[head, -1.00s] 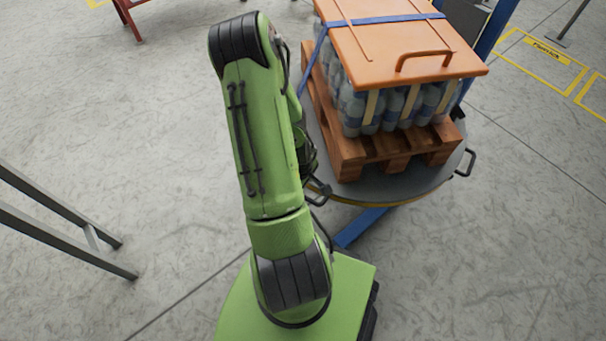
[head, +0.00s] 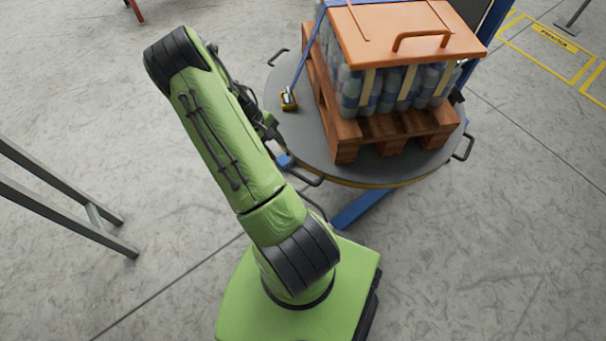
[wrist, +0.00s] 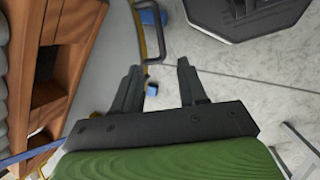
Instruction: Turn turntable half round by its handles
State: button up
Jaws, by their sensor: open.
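The turntable (head: 395,172) is a round grey disc with a yellowish rim. Its dark bar handles stick out from the rim: a near one (head: 305,176), a right one (head: 463,148) and a far left one (head: 278,57). A wooden pallet (head: 345,130) of bottles under an orange lid (head: 400,25) sits on the disc. My gripper (wrist: 160,66) is open and empty in the wrist view. One handle (wrist: 160,36) shows just ahead of the fingertips, apart from them as far as I can tell. In the head view my arm mostly hides the gripper, left of the disc.
A blue support (head: 365,203) shows below the disc. A grey metal frame (head: 90,215) stands at the left. A blue post (head: 492,30) stands behind the load.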

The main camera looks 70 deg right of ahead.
aim_at(300, 176)
jog(key=b+x, duration=0.4)
jog(key=x, duration=1.1)
jog(key=shift+s+f, duration=0.1)
jog(key=shift+f, duration=0.15)
grip_shut()
